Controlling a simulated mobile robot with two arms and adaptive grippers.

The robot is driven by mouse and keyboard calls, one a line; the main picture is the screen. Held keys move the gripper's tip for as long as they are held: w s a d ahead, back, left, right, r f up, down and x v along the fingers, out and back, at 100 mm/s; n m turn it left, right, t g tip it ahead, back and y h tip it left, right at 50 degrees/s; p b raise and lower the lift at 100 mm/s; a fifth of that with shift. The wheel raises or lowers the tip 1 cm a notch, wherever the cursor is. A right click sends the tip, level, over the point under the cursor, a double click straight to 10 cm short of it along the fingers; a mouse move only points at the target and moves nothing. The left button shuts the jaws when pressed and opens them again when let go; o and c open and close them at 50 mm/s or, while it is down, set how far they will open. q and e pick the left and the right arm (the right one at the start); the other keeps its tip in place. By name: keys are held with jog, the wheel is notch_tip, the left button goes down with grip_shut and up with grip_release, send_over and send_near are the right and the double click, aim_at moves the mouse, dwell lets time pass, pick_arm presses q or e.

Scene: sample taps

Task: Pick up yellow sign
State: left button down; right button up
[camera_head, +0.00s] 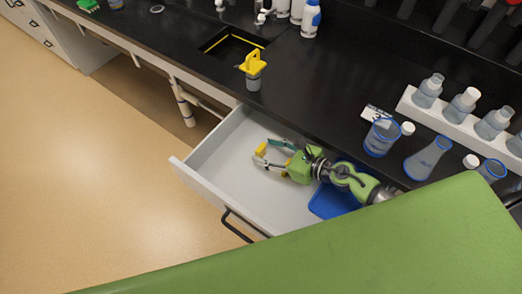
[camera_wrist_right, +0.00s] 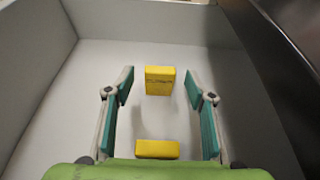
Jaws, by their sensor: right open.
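The yellow sign (camera_head: 261,150) is a small yellow block in the open drawer (camera_head: 222,153). In the right wrist view the sign (camera_wrist_right: 159,80) stands near the drawer's far wall, with faint dark marks on its face. My right gripper (camera_head: 264,151) reaches into the drawer from the right. Its teal-padded fingers (camera_wrist_right: 159,83) are open, one on each side of the sign, with a gap on both sides. A second yellow piece (camera_wrist_right: 157,149) shows close to my palm; I cannot tell what it belongs to. My left gripper is not in view.
A blue tray (camera_head: 334,201) lies in the drawer under my right arm. Drawer walls surround the gripper. Above, the black counter (camera_head: 330,85) holds a yellow-topped grey object (camera_head: 254,66), beakers (camera_head: 381,137), a flask (camera_head: 427,158) and a white bottle rack (camera_head: 450,121).

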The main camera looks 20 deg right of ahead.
aim_at(263, 150)
jog(key=shift+x, duration=1.6)
jog(key=shift+f, duration=0.1)
jog(key=shift+s, duration=0.1)
jog(key=c, duration=1)
jog(key=shift+c, duration=0.2)
